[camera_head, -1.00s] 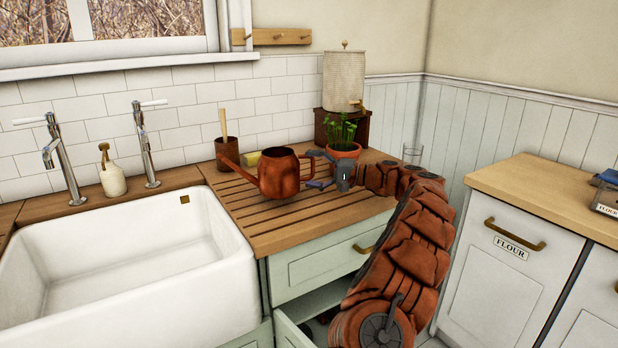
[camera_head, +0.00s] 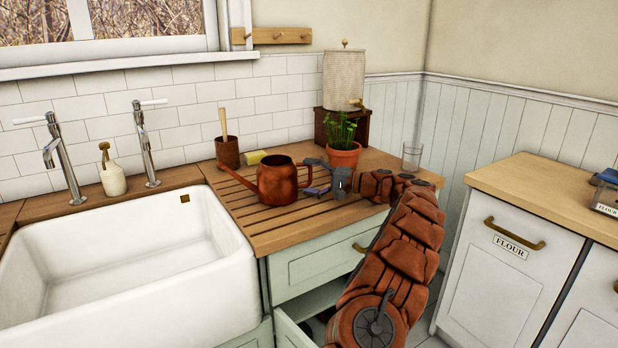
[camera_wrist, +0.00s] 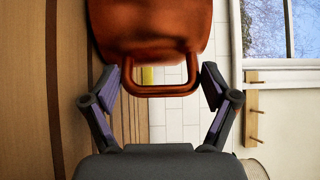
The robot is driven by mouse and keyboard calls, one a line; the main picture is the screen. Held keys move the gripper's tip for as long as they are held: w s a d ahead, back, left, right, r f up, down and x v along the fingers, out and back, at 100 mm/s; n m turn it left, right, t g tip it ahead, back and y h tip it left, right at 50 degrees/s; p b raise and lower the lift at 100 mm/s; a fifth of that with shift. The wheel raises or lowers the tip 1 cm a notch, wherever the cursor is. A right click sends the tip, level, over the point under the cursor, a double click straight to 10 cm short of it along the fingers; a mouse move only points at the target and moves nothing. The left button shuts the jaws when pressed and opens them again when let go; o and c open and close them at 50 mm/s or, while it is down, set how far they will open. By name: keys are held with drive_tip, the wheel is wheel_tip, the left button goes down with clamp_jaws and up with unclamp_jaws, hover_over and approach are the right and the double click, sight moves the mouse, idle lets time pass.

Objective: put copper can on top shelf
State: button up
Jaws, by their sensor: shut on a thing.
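The copper can (camera_head: 277,182) is a rusty-red watering can with its spout to the left, upright over the grooved wooden drainboard. I cannot tell whether its base touches the wood. My gripper (camera_head: 316,177) reaches it from the right and is shut on its handle. In the wrist view the can (camera_wrist: 150,28) fills the top centre. Its looped handle (camera_wrist: 160,90) lies between the fingers of my gripper (camera_wrist: 157,77). No top shelf can be made out in these views.
A potted plant (camera_head: 343,156) stands close behind my gripper. A brown pot (camera_head: 228,153) and yellow sponge (camera_head: 251,158) are behind the can. A glass (camera_head: 412,156) stands at the right. The white sink (camera_head: 130,265) is left. A drawer stands open below.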

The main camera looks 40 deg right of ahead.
drive_tip(key=shift+f, duration=0.15)
drive_tip(key=o, duration=1.2)
drive_tip(key=v, duration=0.8)
wheel_tip(320, 180, up, 8)
drive_tip(key=shift+w, duration=0.2)
drive_tip(key=shift+a, duration=0.15)
